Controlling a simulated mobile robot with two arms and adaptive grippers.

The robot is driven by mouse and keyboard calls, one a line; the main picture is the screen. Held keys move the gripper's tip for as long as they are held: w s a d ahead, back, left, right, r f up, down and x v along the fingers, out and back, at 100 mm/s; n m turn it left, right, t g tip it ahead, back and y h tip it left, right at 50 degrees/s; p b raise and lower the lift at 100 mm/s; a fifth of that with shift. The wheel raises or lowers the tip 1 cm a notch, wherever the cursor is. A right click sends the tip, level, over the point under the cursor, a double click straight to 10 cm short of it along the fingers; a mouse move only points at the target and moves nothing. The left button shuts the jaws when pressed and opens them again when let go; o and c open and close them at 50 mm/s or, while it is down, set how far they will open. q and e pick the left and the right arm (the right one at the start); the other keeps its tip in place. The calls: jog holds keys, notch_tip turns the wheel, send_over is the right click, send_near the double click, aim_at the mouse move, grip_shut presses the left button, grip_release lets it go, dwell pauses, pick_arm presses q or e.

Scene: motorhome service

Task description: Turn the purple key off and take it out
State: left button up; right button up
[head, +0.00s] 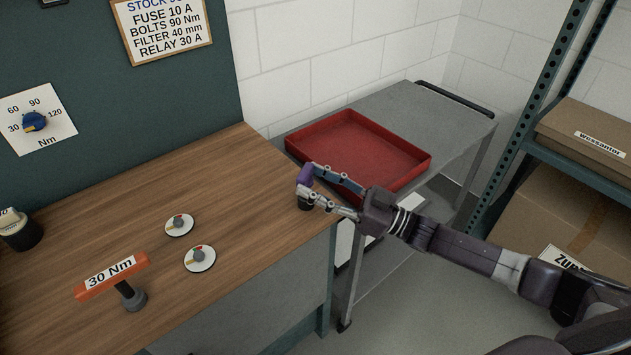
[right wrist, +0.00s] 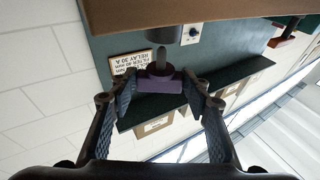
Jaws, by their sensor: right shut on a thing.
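The purple key (head: 304,175) is at the right edge of the wooden bench, held in my right gripper (head: 326,188). That gripper's fingers are closed on the key's head from either side. Right below the key is a small dark lock cylinder (head: 305,203) on the bench edge. I cannot tell whether the shaft's tip is still inside the lock. My left gripper is not in view.
A red tray (head: 310,152) sits on a grey cart (head: 407,97) beyond the bench corner. The bench holds an orange-handled tool (head: 112,278) marked 30 Nm, two small round dials (head: 179,225) (head: 199,258) and a knob (head: 20,230). Shelving with boxes stands at right.

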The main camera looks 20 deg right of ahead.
jog(key=shift+f, duration=0.2)
jog(key=shift+f+b, duration=1.6)
jog(key=shift+f, duration=0.15)
jog(key=o, duration=1.3)
jog(key=v, duration=1.2)
jog(key=shift+d, duration=0.1)
